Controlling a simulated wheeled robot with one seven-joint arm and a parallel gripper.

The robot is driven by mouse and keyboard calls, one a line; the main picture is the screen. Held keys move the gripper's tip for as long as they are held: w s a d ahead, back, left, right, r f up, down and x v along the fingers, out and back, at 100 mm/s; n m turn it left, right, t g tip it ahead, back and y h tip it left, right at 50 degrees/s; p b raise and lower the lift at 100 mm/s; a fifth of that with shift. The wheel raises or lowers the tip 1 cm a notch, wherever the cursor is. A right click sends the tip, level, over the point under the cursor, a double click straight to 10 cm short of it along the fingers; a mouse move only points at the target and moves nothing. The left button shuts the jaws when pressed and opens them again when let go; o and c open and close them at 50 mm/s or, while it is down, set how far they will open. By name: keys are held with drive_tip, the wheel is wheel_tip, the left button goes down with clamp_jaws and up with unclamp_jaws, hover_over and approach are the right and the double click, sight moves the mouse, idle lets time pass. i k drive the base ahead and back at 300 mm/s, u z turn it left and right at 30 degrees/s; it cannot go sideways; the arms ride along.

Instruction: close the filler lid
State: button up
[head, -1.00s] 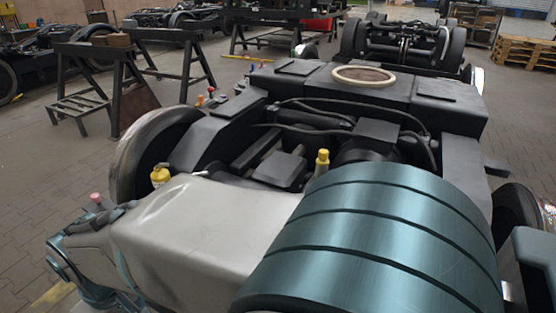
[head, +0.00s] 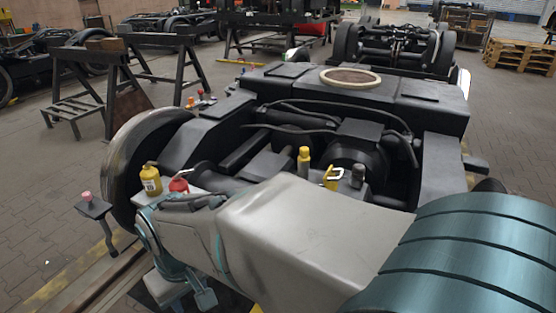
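I cannot make out a filler lid for certain. A small yellow bracket-like part (head: 331,178) stands on the bogie (head: 440,160), between a yellow bottle (head: 304,161) and a short dark cylinder (head: 358,176); I cannot tell whether it belongs to the lid. My grey arm crosses the front of the picture and hides part of the bogie's near side. The far end of my arm, with my gripper (head: 190,292), is at the lower left, well apart from the yellow part. Its fingers are too unclear to show whether they are open.
A yellow can (head: 150,180) and a red can (head: 179,184) stand beside the left wheel (head: 140,165). A small stand with a pink knob (head: 87,197) is at the far left. Trestles (head: 110,85) stand behind on open paved floor.

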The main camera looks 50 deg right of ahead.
sight(329, 179)
drive_tip(key=z, duration=1.9)
drive_tip(key=k, duration=0.65)
drive_tip(key=z, duration=0.2)
drive_tip(key=i, duration=0.8)
drive_tip(key=u, duration=0.15)
